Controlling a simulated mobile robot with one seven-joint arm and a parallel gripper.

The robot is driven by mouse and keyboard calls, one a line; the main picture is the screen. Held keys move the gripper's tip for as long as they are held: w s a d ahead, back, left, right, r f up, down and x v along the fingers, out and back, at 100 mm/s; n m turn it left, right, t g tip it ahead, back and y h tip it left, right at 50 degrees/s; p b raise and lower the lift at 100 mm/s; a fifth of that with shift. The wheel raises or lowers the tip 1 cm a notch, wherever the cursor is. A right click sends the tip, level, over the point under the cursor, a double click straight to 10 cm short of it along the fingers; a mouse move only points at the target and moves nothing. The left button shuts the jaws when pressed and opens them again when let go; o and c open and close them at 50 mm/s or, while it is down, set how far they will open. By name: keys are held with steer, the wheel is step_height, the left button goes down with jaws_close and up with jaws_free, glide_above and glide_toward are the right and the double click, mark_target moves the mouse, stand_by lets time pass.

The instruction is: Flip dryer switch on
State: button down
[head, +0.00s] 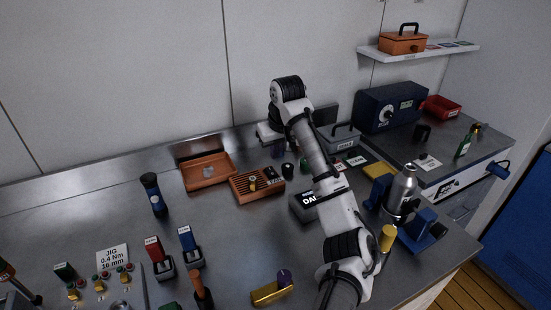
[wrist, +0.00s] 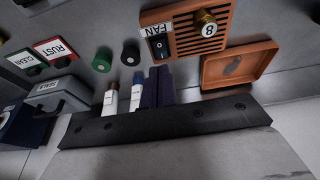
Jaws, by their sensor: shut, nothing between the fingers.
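An orange slatted box (head: 240,195) stands on the bench left of my arm in the head view. It also shows at the top of the wrist view (wrist: 188,14). It bears a FAN label (wrist: 155,30) and a black rocker switch (wrist: 160,48); no label reads "dryer". I cannot tell the rocker's setting. A brass piece marked 8 (wrist: 208,28) sits on the slats. My gripper (wrist: 158,70) is shut and empty, its dark fingers just below the switch in the wrist view. In the head view my gripper (head: 279,153) is behind the box; whether it touches is unclear.
An orange tray (head: 208,172) stands left of the box. A grey case (head: 338,137) and blue dial unit (head: 390,107) stand to the right. The wall is behind.

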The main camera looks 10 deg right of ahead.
steer(key=s+v, duration=0.1)
steer(key=v, duration=0.5)
steer(key=shift+b, duration=0.3)
steer(key=shift+s+d, duration=0.1)
steer(key=shift+s, duration=0.05)
